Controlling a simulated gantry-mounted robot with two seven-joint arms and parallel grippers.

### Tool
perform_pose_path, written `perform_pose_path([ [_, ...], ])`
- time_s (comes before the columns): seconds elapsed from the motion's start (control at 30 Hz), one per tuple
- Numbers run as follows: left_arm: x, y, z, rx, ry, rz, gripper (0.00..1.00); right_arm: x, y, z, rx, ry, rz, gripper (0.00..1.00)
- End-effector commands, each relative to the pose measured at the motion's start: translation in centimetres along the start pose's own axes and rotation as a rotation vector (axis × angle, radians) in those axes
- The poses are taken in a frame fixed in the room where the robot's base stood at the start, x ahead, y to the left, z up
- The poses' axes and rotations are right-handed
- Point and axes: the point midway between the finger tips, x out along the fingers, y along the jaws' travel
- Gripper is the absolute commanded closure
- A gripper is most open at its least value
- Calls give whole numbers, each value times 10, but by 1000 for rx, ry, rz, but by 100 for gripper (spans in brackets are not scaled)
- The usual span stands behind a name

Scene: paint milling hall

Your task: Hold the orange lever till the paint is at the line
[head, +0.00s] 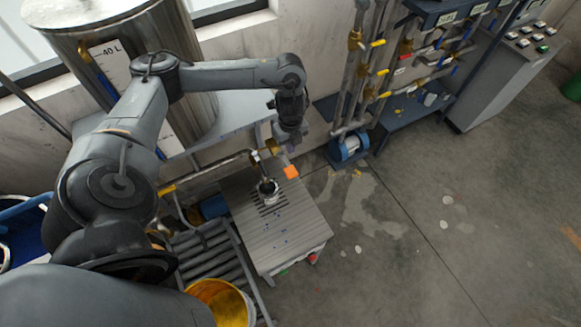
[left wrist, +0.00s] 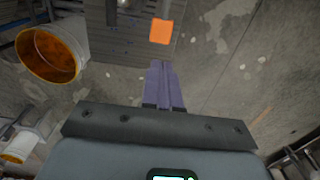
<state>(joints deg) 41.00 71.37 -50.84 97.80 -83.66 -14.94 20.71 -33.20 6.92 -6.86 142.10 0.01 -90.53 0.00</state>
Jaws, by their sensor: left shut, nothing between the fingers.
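The orange lever (head: 291,172) shows as a small orange square pad beside the valve pipe, over the grated metal bench. It also shows in the left wrist view (left wrist: 161,31), beyond my fingertips. My left gripper (head: 287,147) is just above and behind the lever in the head view. In the left wrist view its two purple fingers (left wrist: 162,66) are together and empty, with a gap in the picture between their tips and the lever. A small dark-mouthed vessel (head: 268,188) stands on the bench grate; I cannot make out paint or a line in it. My right gripper is not in view.
A steel tank (head: 160,60) with a 40 L scale stands at upper left. A bucket with yellow-orange inside (head: 222,303) is by the rollers (head: 208,258). Pipes with coloured valve handles (head: 380,60) and a control cabinet (head: 510,70) are at the back. The floor at right is open.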

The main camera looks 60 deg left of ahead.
Motion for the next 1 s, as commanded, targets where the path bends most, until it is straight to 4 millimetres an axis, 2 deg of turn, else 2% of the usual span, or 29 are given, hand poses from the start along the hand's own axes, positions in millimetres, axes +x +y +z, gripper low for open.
perform_pose_path([
  [0.17,4,0,0,0,1,1,100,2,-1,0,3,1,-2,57],
  [0.33,18,1,-1,1,1,2,100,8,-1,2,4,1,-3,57],
  [0.73,86,2,-2,-1,4,5,100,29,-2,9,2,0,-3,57],
  [0.87,107,2,-1,-3,3,5,100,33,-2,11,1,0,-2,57],
  [1.0,121,1,0,-2,0,2,100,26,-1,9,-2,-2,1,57],
])
